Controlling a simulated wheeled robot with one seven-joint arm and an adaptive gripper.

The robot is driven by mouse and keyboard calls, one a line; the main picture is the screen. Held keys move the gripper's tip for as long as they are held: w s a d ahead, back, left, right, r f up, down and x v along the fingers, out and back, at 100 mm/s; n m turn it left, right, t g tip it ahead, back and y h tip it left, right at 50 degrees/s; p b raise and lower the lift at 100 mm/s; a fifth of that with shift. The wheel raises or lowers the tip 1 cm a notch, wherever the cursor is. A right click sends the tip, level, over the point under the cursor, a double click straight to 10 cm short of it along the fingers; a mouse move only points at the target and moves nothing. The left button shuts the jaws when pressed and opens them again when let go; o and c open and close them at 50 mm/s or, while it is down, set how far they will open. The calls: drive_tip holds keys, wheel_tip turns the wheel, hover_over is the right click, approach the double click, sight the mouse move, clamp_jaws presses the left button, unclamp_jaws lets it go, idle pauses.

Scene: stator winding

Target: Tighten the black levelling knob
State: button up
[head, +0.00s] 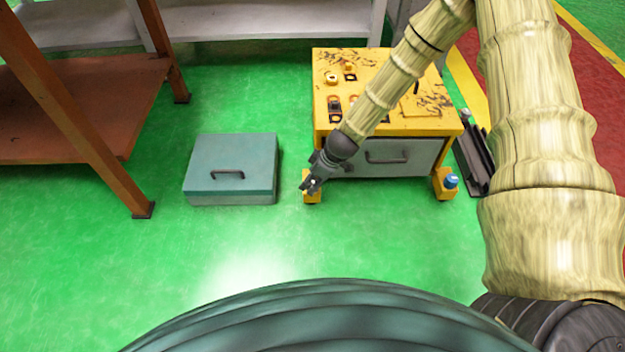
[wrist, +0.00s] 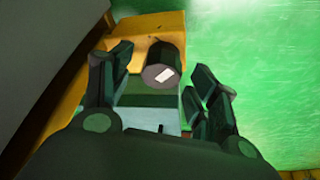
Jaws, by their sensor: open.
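The black levelling knob (wrist: 163,68) shows in the wrist view, a short dark cylinder with a white mark on its end face. It sits at a yellow bracket (wrist: 150,30), which shows in the head view as the left front foot (head: 312,197) of the yellow cabinet (head: 388,132). My gripper (head: 309,187) is open over this foot. In the wrist view its fingers stand on both sides of the knob, with visible gaps. Whether the fingertips reach down past the knob's top I cannot tell. In the head view the gripper largely hides the knob.
A blue knob (head: 451,181) is on the cabinet's right front foot. A grey drawer (head: 375,158) with a dark handle is close to my gripper. A teal box (head: 231,165) stands left on the green floor. A brown rack (head: 85,95) is farther left. The floor in front is clear.

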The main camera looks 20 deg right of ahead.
drive_tip(key=c, duration=1)
drive_tip(key=shift+r+p, duration=0.15)
drive_tip(key=shift+p, duration=0.25)
